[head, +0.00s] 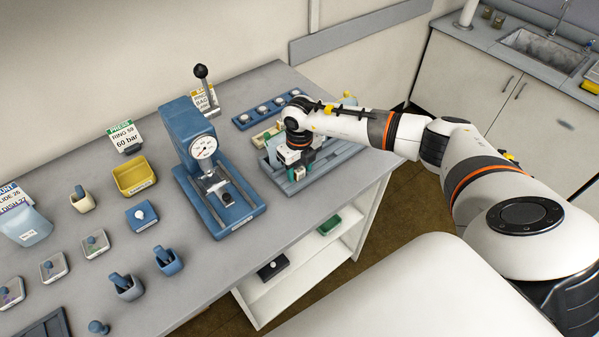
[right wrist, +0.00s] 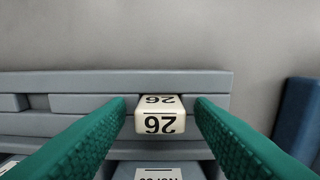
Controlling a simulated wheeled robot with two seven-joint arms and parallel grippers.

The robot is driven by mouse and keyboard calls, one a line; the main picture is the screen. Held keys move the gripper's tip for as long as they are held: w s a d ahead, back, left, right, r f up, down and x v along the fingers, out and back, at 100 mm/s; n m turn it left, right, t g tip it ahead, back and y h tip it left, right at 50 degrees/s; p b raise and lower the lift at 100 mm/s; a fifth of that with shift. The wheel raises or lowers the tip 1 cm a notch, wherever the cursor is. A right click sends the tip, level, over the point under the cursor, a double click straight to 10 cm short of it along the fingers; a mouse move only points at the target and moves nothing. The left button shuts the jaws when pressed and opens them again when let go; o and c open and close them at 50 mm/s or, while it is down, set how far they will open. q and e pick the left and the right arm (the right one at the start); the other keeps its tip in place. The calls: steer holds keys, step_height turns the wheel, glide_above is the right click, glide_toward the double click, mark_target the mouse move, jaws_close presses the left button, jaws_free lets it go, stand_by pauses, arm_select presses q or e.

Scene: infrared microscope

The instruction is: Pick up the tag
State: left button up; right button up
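The tag (right wrist: 160,118) is a small white block marked 26, which reads upside down in the right wrist view. It sits at a grey slotted rack (right wrist: 75,103). My right gripper (head: 297,170) is over this grey rack in the head view, at the right part of the bench. In the right wrist view its two green fingers are open, one on each side of the tag, with a gap on both sides. In the head view the gripper hides the tag. My left gripper is not in view.
A blue press (head: 205,155) with a gauge stands left of the rack. A blue strip with several white knobs (head: 270,108) lies behind it. A yellow bin (head: 134,176) and several small holders are further left. The bench's front edge is close to the rack.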

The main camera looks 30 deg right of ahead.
steer(key=c, duration=0.8)
steer(key=shift+r, duration=0.1)
steer(key=shift+c, duration=0.2)
